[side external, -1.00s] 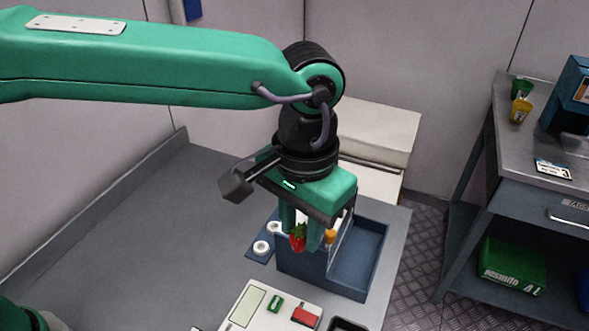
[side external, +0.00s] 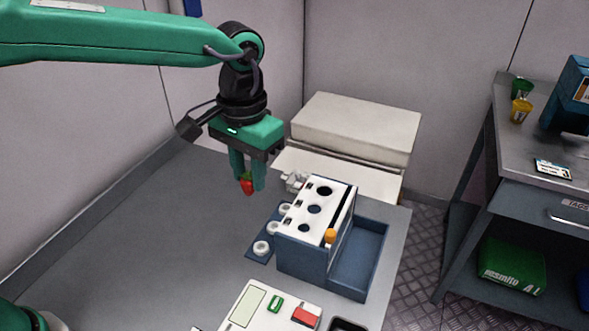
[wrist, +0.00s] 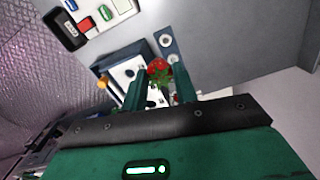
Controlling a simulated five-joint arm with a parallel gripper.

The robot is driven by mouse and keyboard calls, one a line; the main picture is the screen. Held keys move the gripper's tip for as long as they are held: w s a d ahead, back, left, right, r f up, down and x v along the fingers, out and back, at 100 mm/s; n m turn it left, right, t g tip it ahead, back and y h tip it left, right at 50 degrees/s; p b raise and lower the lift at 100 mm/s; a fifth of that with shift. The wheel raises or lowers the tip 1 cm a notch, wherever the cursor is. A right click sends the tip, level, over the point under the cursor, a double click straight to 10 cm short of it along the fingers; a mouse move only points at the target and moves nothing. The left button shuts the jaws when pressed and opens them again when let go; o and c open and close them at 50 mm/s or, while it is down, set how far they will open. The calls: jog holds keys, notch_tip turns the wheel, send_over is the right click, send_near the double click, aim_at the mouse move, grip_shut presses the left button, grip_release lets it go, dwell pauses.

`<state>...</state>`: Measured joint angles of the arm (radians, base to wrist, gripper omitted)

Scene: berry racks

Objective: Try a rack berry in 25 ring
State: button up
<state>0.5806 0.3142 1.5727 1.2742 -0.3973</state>
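My gripper (side external: 249,189) is shut on a red strawberry (side external: 247,183) with green leaves, held between its fingertips. In the side view they hang in the air to the left of the blue rack box (side external: 301,258). The box's white sloped top (side external: 322,193) has several dark round holes of different sizes. White rings (side external: 261,248) sit in a row on a blue strip (side external: 254,256) left of the box. In the wrist view the strawberry (wrist: 158,70) shows between the fingers, partly covering the rack top. I cannot read any ring size.
An orange knob-like thing (side external: 330,236) is at the rack's front edge. A blue open tray (side external: 368,262) adjoins the rack's right. A white panel with a display and buttons (side external: 262,318) lies in front. Grey table on the left is clear.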

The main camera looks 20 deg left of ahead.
jog(key=w+a+f+n, duration=0.1)
jog(key=w+a+n, duration=0.25)
jog(key=a, duration=0.65)
jog(key=w+a+f+n, duration=0.2)
jog(key=w+a, duration=0.2)
jog(key=a, duration=0.7)
jog(key=w+d+f+n, duration=0.4)
jog(key=w+d+n, duration=0.3)
jog(key=d+n, duration=0.2)
jog(key=w+d+f+n, duration=0.5)
jog(key=w+d+n, duration=0.3)
jog(key=d+n, duration=0.2)
jog(key=shift+w+d+n, duration=0.25)
jog(key=shift+n, duration=0.4)
jog(key=shift+f, duration=0.1)
jog(key=shift+f, duration=2.6)
